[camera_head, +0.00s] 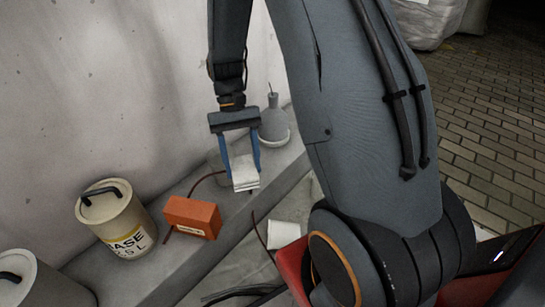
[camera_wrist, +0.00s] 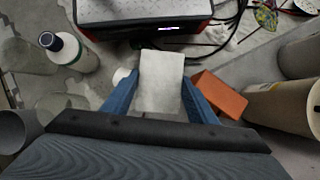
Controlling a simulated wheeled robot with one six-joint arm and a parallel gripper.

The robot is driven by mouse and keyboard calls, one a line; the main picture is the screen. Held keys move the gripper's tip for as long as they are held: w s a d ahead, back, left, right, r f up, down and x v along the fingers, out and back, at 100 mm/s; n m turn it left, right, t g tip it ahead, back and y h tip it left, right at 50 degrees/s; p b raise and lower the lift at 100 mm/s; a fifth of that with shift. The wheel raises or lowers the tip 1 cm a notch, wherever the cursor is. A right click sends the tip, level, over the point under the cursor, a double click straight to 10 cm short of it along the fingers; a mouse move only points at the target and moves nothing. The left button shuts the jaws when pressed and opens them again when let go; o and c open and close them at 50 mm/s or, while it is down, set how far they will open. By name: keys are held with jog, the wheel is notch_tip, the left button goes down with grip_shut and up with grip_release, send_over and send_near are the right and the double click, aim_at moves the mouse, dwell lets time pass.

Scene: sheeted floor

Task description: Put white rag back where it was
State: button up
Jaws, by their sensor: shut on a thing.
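The white rag (camera_head: 245,173) is a folded, flat pale pad held between the blue fingers of my gripper (camera_head: 242,165). In the wrist view the rag (camera_wrist: 161,82) sticks out past the fingers of my gripper (camera_wrist: 161,100), with a finger on each side. In the head view it appears over the grey ledge along the wall, near its front edge. I cannot tell how high it is above the ledge.
An orange box (camera_head: 192,217) and a beige canister (camera_head: 117,222) stand on the ledge (camera_head: 172,270) left of my gripper. A grey bottle (camera_head: 273,123) stands behind right.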

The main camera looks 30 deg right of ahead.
jog(key=w+d+f+m+t+y+p, duration=0.1)
jog(key=w+d+f+m+t+y, duration=0.4)
jog(key=w+m, duration=0.6)
jog(key=w+d+f+m+t+h+p, duration=0.1)
jog(key=w+d+f+m+t, duration=0.15)
jog(key=d+m, duration=0.5)
jog(key=w+d+f+m+t+h, duration=0.1)
jog(key=d+f+m+t, duration=0.2)
jog(key=d+m, duration=0.4)
jog(key=shift+n, duration=0.35)
jog(key=f, duration=0.1)
jog(key=d+f+b, duration=0.1)
jog(key=f, duration=0.1)
jog(key=f+b, duration=0.1)
jog(key=f, duration=0.1)
jog(key=shift+d+f, duration=0.2)
jog(key=shift+d, duration=0.1)
jog(key=shift+s+f+b, duration=0.1)
jog(key=shift+f+b, duration=0.8)
jog(key=shift+f, duration=1.35)
jog(key=shift+f, duration=0.15)
jog(key=o, duration=1.1)
